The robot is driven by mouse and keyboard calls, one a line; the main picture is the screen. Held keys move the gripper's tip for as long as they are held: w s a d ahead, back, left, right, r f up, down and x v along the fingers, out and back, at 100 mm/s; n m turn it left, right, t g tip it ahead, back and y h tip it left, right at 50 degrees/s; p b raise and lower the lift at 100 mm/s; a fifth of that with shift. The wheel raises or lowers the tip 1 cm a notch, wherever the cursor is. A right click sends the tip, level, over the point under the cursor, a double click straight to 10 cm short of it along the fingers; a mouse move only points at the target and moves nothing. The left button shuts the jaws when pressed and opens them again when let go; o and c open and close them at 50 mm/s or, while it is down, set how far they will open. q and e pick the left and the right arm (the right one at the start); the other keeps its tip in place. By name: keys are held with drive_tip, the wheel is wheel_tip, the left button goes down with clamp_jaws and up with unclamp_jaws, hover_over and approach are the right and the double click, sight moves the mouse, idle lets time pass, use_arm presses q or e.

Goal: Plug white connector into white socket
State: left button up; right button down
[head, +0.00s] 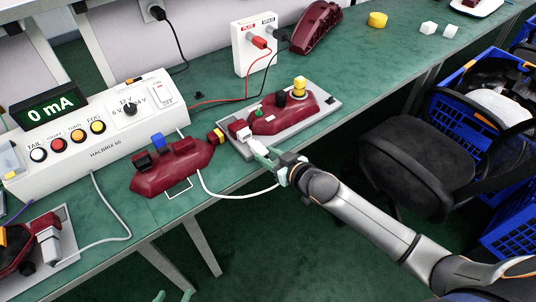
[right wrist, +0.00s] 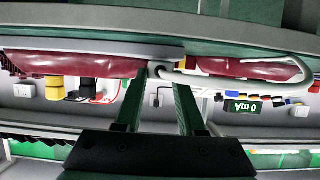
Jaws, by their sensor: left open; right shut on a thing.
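The white connector (head: 258,146) is between the fingertips of my right gripper (head: 268,157), at the front left end of a red tail lamp (head: 285,118) on a grey tray. A white cable (head: 240,195) loops below it. The white socket (head: 236,126) appears at that lamp's left end, just beyond the connector; whether they touch I cannot tell. In the right wrist view, the right gripper's green fingers (right wrist: 161,108) stand apart, with the white cable (right wrist: 235,80) bending away from their tips. My left gripper (head: 173,297) shows only its green fingertips at the bottom edge, apart and empty.
Another red lamp (head: 172,167) with blue, black and yellow connectors lies left of the tray. The test box (head: 105,125) and a 0 mA display (head: 48,110) stand behind. A white panel (head: 255,45) holds red and black plugs. A chair (head: 420,150) stands right of the bench.

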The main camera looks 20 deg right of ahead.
drive_tip(key=shift+r+p, duration=0.1)
drive_tip(key=shift+p, duration=0.2)
drive_tip(key=shift+w, duration=0.15)
drive_tip(key=shift+w+a, duration=0.25)
drive_tip(key=shift+w, duration=0.4)
drive_tip(key=shift+w+a, duration=0.25)
drive_tip(key=shift+w, duration=0.35)
drive_tip(key=shift+c, duration=2.1)
unclamp_jaws()
